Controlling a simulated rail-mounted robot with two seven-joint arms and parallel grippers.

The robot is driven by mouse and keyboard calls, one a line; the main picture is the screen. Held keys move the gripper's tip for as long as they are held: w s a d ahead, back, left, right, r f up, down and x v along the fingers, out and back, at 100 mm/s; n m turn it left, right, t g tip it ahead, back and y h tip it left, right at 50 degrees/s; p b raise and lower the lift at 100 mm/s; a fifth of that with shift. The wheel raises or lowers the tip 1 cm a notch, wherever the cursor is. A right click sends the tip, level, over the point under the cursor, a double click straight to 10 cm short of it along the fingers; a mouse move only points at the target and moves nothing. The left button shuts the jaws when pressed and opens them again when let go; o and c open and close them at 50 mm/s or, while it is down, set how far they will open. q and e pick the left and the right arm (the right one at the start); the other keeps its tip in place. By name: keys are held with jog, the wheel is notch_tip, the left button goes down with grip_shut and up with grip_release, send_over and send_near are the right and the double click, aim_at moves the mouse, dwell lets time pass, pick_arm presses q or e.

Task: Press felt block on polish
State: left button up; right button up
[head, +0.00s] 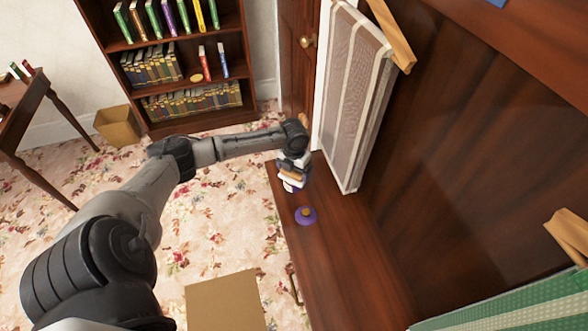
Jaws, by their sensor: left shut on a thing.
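My left gripper (292,173) is at the far end of the dark wooden surface, near its left edge. It is shut on a small pale block (291,183), likely the felt block; the fingers hide most of it. A bluish-purple edge shows just under the block; I cannot tell if it is part of the block or a separate thing, or if they touch. A round purple tin (306,215) with a brown middle, likely the polish, lies on the wooden surface nearer to me, apart from the gripper. My right gripper is out of view.
The wooden surface (335,265) is clear in front of the purple tin. A framed mesh panel (355,95) stands close to the right of the gripper. A bookshelf (180,118), a cardboard box (118,126) and a side table (22,105) are further off.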

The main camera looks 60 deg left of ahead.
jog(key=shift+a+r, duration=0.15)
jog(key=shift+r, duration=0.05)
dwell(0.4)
pick_arm(q)
jog(key=shift+f+p, duration=0.15)
jog(key=shift+p, duration=0.2)
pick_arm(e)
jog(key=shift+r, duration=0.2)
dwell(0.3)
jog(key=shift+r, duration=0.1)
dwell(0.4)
pick_arm(q)
notch_tip(320, 180, up, 7)
jog(key=p, duration=0.7)
jog(key=shift+p, duration=0.3)
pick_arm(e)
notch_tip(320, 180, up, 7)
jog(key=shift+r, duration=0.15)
